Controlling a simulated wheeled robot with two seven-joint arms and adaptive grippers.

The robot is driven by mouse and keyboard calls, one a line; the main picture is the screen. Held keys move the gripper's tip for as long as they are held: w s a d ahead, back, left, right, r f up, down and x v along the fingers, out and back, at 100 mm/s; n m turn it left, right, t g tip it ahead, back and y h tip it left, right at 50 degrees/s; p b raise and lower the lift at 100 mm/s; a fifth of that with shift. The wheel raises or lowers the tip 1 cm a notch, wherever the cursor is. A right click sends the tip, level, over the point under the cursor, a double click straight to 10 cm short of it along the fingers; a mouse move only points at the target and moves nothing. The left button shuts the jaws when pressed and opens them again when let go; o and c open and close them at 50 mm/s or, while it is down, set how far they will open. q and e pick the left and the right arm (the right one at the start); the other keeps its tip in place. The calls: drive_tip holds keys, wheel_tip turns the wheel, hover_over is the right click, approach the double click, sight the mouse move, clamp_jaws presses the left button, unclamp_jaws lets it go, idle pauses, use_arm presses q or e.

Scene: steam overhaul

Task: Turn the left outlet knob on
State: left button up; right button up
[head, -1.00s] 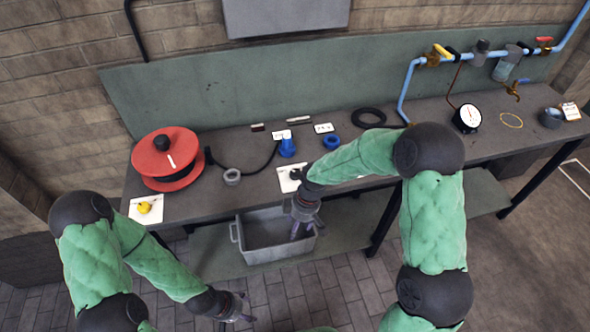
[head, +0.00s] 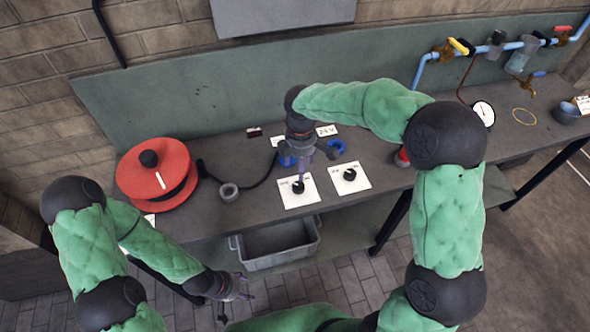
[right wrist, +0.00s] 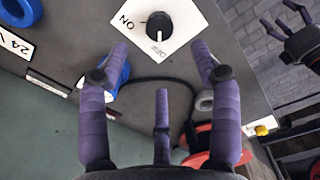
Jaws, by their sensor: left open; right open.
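The left outlet knob (head: 298,187) is a black knob on a white plate on the bench. In the right wrist view the black knob (right wrist: 160,24) sits between ON and OFF lettering, its white mark toward OFF. My right gripper (head: 304,163) hangs just above and behind the left knob in the head view. Its purple fingers (right wrist: 160,75) are spread and empty, apart from the knob. A second knob (head: 350,175) on a similar plate lies to the right. My left gripper (head: 237,288) is open and empty, low in front of the bench.
A red reel (head: 156,178) and a grey ring (head: 228,192) lie left of the plates. Blue fittings (head: 337,148) and a 24 V label (head: 325,131) are behind. A grey bin (head: 278,259) is below the bench edge. Pipes with valves (head: 458,47) are at right.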

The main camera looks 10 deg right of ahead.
sight(299, 185)
wheel_tip(299, 185, down, 11)
drive_tip(key=b, duration=0.2)
drive_tip(key=shift+w+r+b, duration=0.1)
drive_tip(key=shift+r+b, duration=0.05)
drive_tip(key=shift+b, duration=0.15)
use_arm(q)
wheel_tip(299, 185, down, 2)
drive_tip(key=shift+w+f, duration=0.15)
drive_tip(key=shift+f, duration=0.1)
use_arm(e)
drive_tip(key=c, duration=1.1)
drive_tip(key=shift+c, duration=0.2)
